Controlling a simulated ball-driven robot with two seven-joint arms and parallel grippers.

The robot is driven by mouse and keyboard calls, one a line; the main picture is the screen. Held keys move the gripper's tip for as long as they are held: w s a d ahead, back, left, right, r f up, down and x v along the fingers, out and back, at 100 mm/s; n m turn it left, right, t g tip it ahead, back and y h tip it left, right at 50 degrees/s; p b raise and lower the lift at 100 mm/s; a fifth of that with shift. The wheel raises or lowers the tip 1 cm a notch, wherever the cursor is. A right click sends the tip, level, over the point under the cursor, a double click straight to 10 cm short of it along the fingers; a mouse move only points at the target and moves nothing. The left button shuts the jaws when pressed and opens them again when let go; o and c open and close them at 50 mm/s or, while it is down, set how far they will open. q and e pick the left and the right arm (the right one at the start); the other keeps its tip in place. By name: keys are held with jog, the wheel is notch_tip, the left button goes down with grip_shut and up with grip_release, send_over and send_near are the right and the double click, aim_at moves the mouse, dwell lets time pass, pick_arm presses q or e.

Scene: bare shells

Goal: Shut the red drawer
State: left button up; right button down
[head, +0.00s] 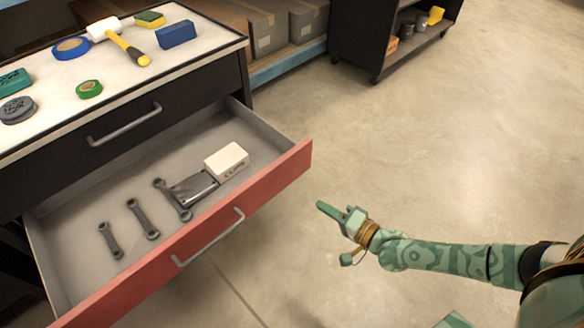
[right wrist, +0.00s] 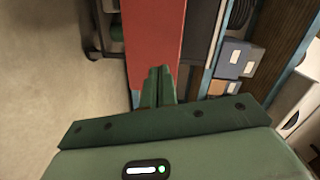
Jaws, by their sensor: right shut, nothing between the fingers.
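The red drawer (head: 205,240) is pulled well out of the black cabinet, its red front facing the lower right. Inside lie several grey wrenches (head: 143,218), a dark metal piece (head: 192,188) and a white box (head: 227,161). My right gripper (head: 324,208) is shut and empty, to the right of the drawer front's right end, with a gap between them in the head view. In the right wrist view, the closed fingers (right wrist: 159,82) point toward the red drawer front (right wrist: 153,35). I cannot tell there whether they touch it. My left gripper is not in view.
The cabinet top (head: 120,85) holds a mallet (head: 118,40), tape rolls (head: 71,49) and a blue box (head: 176,34). The closed upper drawer (head: 125,125) is black. A dark shelf cart (head: 385,40) stands at the back. The floor (head: 420,140) right of the drawer is clear.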

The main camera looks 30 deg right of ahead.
notch_tip(320, 180, up, 2)
jog(key=d+m+t+h, duration=0.1)
jog(key=d+m+t, duration=0.1)
jog(key=m, duration=0.2)
jog(key=b, duration=0.2)
send_near(284, 162)
jog(key=b+x, duration=0.2)
jog(key=x, duration=0.3)
jog(key=shift+w+a+f, duration=0.15)
jog(key=shift+w, duration=0.2)
jog(key=shift+w+a, duration=0.15)
jog(key=shift+w, duration=0.4)
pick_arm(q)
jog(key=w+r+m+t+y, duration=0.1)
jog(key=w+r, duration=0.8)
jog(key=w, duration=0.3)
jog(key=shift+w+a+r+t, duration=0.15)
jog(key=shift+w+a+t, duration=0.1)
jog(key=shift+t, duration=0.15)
pick_arm(e)
jog(key=shift+w, duration=0.1)
